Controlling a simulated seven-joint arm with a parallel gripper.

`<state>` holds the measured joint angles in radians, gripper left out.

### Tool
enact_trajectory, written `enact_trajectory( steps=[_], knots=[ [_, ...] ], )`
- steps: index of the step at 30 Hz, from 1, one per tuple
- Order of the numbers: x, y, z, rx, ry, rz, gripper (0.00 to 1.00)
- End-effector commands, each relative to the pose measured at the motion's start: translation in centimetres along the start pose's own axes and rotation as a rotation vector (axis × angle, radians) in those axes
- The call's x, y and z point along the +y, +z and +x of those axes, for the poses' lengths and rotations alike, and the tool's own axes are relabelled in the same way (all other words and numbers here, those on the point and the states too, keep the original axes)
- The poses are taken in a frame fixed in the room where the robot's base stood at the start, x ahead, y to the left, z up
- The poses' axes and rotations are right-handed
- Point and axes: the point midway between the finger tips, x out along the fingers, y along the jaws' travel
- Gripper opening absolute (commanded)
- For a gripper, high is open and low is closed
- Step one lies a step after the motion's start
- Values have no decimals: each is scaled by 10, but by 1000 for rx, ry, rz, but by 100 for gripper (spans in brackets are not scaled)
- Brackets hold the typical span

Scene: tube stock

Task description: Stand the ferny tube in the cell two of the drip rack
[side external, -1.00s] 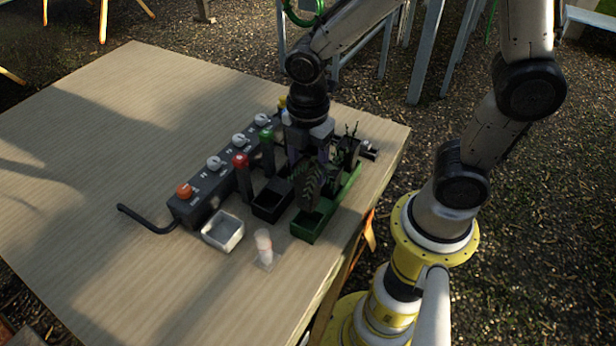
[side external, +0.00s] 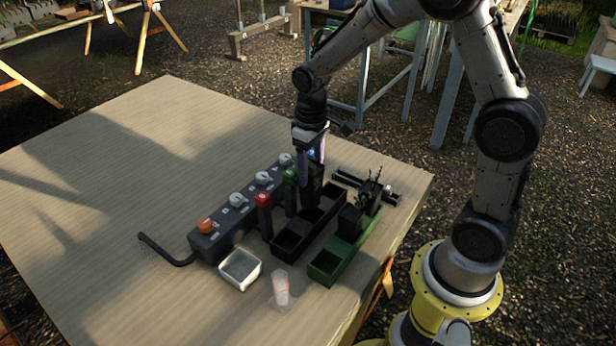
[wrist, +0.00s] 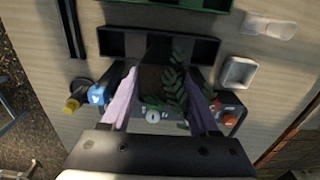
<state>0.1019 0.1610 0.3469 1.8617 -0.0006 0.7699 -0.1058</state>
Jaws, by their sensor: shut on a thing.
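My gripper (wrist: 160,98) is shut on a dark tube with green fern leaves (wrist: 175,82). In the side view the gripper (side external: 311,155) is over the black rack (side external: 277,248), with the dark tube (side external: 314,185) upright below it. The tube's far end overlaps the middle cell there. I cannot tell whether it is inside the cell or above it. Fern leaves spread beside the right finger. The two outer cells look empty.
A green rack (side external: 325,275) with other dark planted tubes (side external: 350,220) stands beside the black rack. On the other side are a red-capped post (side external: 263,205), a green-capped post (side external: 290,180) and a knobbed control box (side external: 215,237). A white tray (side external: 240,268) and clear cup (side external: 281,288) sit nearby.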

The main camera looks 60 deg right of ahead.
Motion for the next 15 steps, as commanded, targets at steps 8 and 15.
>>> enact_trajectory(
  steps=[8, 15],
  knots=[
    [3, 1, 7, -2, 0, 6, 0],
    [2, 1, 19, -3, 0, 5, 0]
  ],
)
